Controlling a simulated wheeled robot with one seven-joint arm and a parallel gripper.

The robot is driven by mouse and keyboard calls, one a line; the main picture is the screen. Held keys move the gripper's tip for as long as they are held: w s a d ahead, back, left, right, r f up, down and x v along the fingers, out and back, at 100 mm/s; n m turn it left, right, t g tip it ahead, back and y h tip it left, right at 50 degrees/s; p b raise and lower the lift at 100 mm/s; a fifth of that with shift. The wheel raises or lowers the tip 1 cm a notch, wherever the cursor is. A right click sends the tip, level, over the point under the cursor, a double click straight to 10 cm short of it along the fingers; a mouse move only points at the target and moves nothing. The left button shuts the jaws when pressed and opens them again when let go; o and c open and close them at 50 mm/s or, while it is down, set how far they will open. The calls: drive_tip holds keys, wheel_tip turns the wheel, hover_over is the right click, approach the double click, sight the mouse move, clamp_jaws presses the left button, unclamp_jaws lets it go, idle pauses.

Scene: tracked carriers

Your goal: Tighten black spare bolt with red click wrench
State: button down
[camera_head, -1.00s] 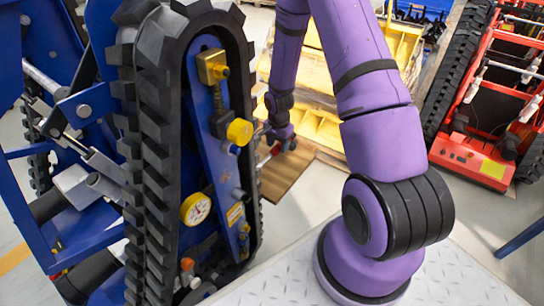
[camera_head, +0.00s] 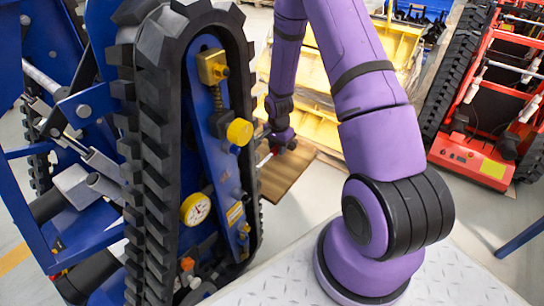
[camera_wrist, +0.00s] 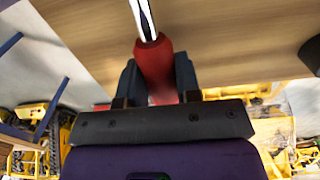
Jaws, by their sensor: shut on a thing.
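My gripper (camera_wrist: 157,82) is shut on the red handle of the click wrench (camera_wrist: 154,62) in the wrist view. The wrench's bright metal shaft runs up out of the top of the picture, so its head is hidden. In the head view my gripper (camera_head: 280,143) is beside the right side of the blue tracked carrier (camera_head: 215,120), and a small part of the wrench (camera_head: 264,159) shows at the track's edge. The carrier's side plate bears yellow, orange and grey fittings. I cannot tell which, if any, is the black spare bolt.
A wooden board (camera_head: 285,172) lies below my gripper. Yellow crates (camera_head: 325,120) stand behind my arm. A red tracked carrier (camera_head: 480,150) stands at the right. A dial gauge (camera_head: 197,209) and a yellow knob (camera_head: 240,131) project from the blue carrier.

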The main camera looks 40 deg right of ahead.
drive_tip(key=shift+r, duration=3.4)
